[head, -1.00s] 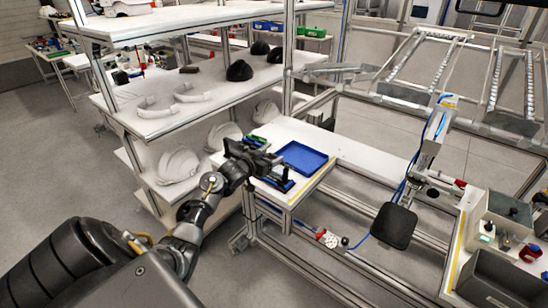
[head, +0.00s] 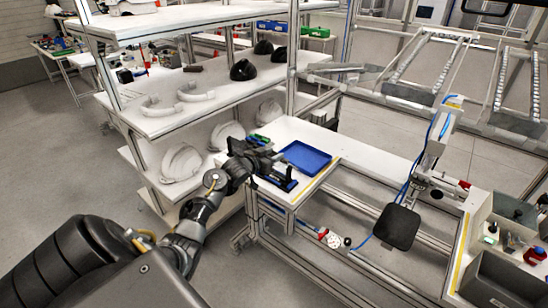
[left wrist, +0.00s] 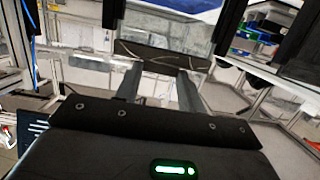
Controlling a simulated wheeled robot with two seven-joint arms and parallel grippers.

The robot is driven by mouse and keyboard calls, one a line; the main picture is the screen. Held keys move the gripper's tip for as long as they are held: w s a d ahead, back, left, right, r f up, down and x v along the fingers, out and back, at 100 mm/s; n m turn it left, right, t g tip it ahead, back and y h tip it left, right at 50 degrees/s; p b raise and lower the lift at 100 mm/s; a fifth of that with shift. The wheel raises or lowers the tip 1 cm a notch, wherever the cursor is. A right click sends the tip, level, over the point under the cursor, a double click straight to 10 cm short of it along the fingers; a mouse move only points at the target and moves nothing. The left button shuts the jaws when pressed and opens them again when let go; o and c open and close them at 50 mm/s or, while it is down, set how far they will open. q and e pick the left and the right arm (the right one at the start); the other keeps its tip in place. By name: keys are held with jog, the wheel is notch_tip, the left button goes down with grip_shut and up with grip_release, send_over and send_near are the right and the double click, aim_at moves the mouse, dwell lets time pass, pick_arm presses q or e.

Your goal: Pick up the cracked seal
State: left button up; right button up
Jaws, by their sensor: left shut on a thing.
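My left gripper (head: 272,160) is over the white table beside the blue tray (head: 306,157). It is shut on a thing. In the left wrist view, a dark flat piece with pale curved lines (left wrist: 160,54) lies between the fingers of my left gripper (left wrist: 160,82); it looks like the cracked seal, but its full shape is hidden. In the head view the held piece is too small and dark to tell apart from the gripper. My right gripper is not in view.
A dark holder with blue parts (head: 280,180) sits at the table's near edge, close under the gripper. White helmet shells (head: 181,163) and black ones (head: 243,70) stand on the shelf unit to the left. A shelf post (head: 291,60) rises behind the table.

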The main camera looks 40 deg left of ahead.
pick_arm(q)
jog(key=s+r+b, duration=0.1)
jog(key=s+r, duration=1.1)
jog(key=s, duration=0.2)
jog(key=shift+r+b, duration=0.25)
jog(key=shift+b, duration=0.1)
jog(key=s+d+f+m+h, duration=0.2)
jog(key=d, duration=0.8)
jog(key=s+d+f+m+g+h, duration=0.1)
jog(key=s+d+f+m+h, duration=0.1)
jog(key=d, duration=0.9)
jog(key=s+d+f+m+g+h, duration=0.1)
jog(key=s+d+f+m+h, duration=0.1)
jog(key=d, duration=0.8)
jog(key=shift+s+d+f+h, duration=0.2)
jog(key=shift+s+h, duration=0.4)
jog(key=shift+h, duration=0.3)
